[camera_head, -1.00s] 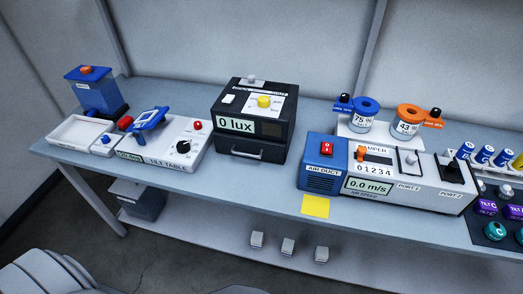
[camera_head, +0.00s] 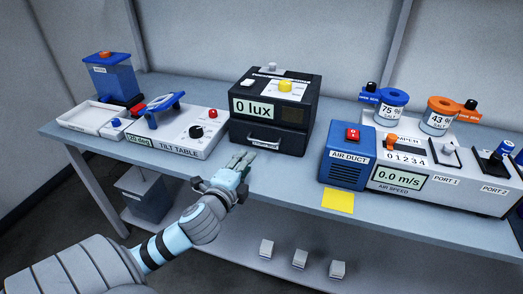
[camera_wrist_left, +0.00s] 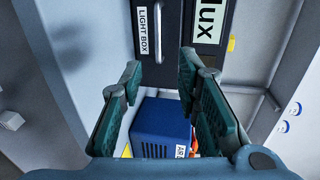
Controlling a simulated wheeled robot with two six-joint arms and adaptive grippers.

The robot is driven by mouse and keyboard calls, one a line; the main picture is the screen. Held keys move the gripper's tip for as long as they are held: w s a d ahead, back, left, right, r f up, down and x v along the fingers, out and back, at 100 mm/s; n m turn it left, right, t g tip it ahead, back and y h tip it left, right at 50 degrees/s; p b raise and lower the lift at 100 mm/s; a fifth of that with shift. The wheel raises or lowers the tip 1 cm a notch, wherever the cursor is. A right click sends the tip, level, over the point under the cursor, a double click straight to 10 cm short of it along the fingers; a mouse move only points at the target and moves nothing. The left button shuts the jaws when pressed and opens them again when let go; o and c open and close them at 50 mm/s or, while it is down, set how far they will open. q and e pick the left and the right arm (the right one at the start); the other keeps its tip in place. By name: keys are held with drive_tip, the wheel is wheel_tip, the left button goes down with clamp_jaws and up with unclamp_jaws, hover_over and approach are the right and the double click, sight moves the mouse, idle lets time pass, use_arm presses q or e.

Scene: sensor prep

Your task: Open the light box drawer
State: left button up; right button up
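The black light box (camera_head: 298,137) stands on the bench, with a "0 lux" display and a yellow knob on top. Its drawer front looks flush, with a metal handle (camera_head: 264,143) low on the front. In the left wrist view the handle (camera_wrist_left: 159,32) and the "LIGHT BOX" label (camera_wrist_left: 143,30) show beyond the fingertips. My left gripper (camera_head: 243,160) is in front of and slightly below the handle, apart from it. In the left wrist view its teal fingers (camera_wrist_left: 160,82) are spread with nothing between them. My right gripper is in neither view.
The tilt table (camera_head: 175,145) stands left of the light box. The blue air duct unit (camera_head: 347,170) stands to its right, with a yellow square (camera_head: 338,200) in front. The bench between light box and air duct is clear.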

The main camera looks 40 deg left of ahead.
use_arm(q)
drive_tip(key=b+x, duration=0.2)
drive_tip(key=x, duration=1.1)
drive_tip(key=shift+w+a+f, duration=0.15)
drive_tip(key=shift+w+f, duration=0.1)
drive_tip(key=shift+w, duration=0.05)
clamp_jaws()
